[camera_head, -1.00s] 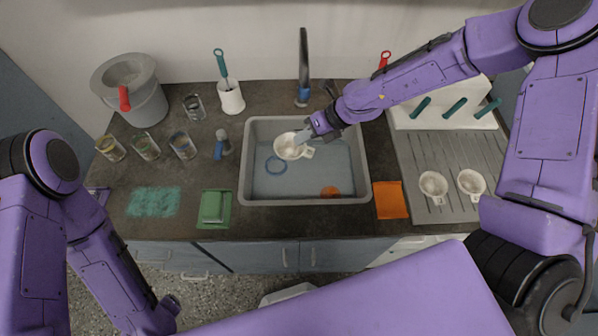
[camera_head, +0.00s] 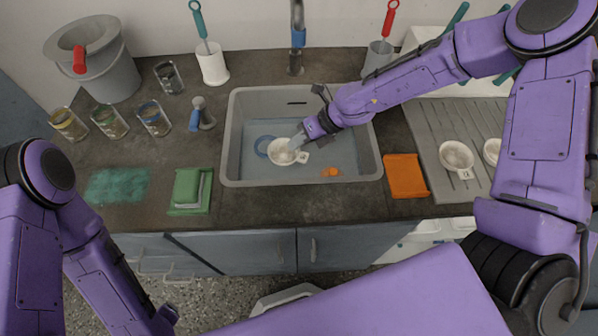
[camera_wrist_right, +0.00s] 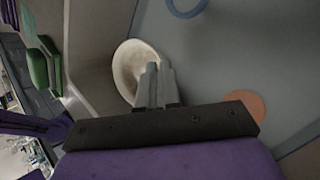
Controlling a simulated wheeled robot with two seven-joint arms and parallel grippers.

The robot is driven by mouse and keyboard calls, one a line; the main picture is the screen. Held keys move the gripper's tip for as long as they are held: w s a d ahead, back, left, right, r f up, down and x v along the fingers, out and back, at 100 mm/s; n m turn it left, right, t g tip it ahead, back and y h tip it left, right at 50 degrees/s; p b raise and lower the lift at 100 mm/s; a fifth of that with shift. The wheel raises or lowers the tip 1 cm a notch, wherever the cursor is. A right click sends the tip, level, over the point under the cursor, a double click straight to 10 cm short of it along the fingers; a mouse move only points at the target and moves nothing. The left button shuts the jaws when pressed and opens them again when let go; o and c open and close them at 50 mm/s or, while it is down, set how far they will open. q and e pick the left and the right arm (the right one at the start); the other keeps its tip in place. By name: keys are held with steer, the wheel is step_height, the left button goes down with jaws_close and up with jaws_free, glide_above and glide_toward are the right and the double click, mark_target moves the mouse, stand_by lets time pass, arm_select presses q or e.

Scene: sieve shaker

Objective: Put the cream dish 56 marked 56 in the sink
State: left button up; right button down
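A cream dish (camera_head: 280,152) with a small tabbed handle is in the right gripper, inside the outline of the grey sink (camera_head: 232,150). The mark on its tab is too small to read. My right gripper (camera_head: 298,143) is shut on the dish's rim. In the right wrist view the fingers (camera_wrist_right: 155,85) are close together at the edge of the dish (camera_wrist_right: 132,68). I cannot tell whether the dish touches the sink floor. My left arm is at the lower left; its fingers do not show.
A blue ring (camera_head: 264,146) and an orange disc (camera_head: 331,172) lie in the sink. The tap (camera_head: 297,40) stands behind it. Two more cream dishes (camera_head: 456,155) (camera_head: 492,150) sit on the draining board (camera_head: 425,120). An orange cloth (camera_head: 405,175) and a green sponge (camera_head: 188,188) flank the sink.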

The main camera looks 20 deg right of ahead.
step_height(320, 180, down, 11)
steer(key=shift+f+b, duration=0.1)
steer(key=shift+b, duration=0.65)
steer(key=c, duration=1.5)
jaws_free()
steer(key=shift+c, duration=0.2)
arm_select(q)
step_height(320, 180, down, 3)
steer(key=shift+r, duration=0.2)
step_height(320, 180, up, 2)
steer(key=shift+r+p, duration=0.25)
steer(key=shift+p, duration=0.95)
arm_select(e)
steer(key=v, duration=1.2)
